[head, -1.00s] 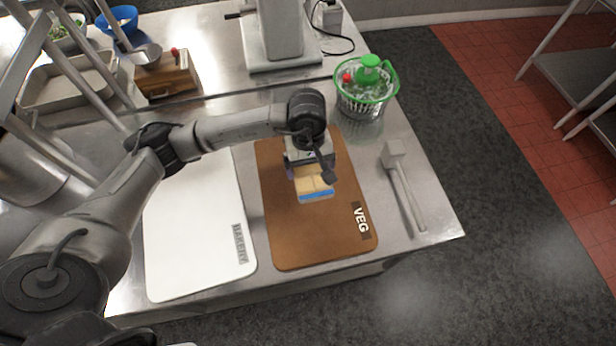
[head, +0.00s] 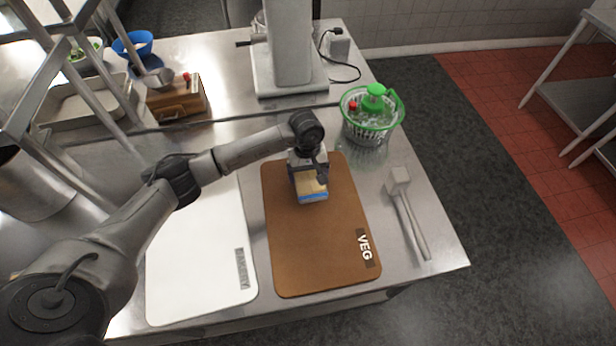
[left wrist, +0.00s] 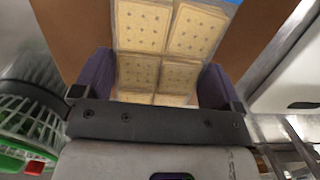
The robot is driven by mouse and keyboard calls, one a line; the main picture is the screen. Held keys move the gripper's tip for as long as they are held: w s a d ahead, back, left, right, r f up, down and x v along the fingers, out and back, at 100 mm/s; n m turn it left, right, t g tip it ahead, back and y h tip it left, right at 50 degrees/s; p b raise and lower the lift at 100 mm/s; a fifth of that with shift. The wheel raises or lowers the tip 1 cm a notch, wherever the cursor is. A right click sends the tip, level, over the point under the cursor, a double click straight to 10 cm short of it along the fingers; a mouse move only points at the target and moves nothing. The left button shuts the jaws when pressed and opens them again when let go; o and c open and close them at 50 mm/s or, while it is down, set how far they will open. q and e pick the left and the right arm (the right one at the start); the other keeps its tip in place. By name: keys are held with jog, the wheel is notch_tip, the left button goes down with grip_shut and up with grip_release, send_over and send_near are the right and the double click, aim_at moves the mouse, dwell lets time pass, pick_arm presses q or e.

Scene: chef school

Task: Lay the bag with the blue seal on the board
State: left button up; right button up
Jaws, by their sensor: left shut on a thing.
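The bag with the blue seal (head: 314,194) holds square tan crackers. My left gripper (head: 309,177) is shut on it, with the blue seal edge pointing toward the front. The bag is over the far half of the brown board marked VEG (head: 315,250); I cannot tell whether it touches the board. In the left wrist view the bag (left wrist: 165,42) lies between the two purple-grey fingers, with the brown board (left wrist: 85,25) behind it. A white board marked BAKERY (head: 198,265) lies to the left. My right gripper is not in view.
A green-rimmed salad spinner (head: 371,118) stands beyond the brown board's far right corner. A mallet (head: 407,213) lies right of that board. A mixer (head: 288,60) and a wooden block (head: 176,100) stand farther back. The near half of the brown board is bare.

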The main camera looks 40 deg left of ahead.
aim_at(308, 173)
pick_arm(q)
jog(key=shift+f, duration=1.35)
jog(key=shift+f, duration=0.2)
jog(key=o, duration=0.7)
jog(key=shift+o, duration=0.2)
jog(key=shift+r, duration=0.1)
jog(key=r, duration=0.8)
jog(key=a+r, duration=0.1)
jog(key=r, duration=0.3)
jog(key=shift+w+r+b, duration=0.1)
jog(key=shift+w+b, duration=0.2)
jog(key=shift+w, duration=0.05)
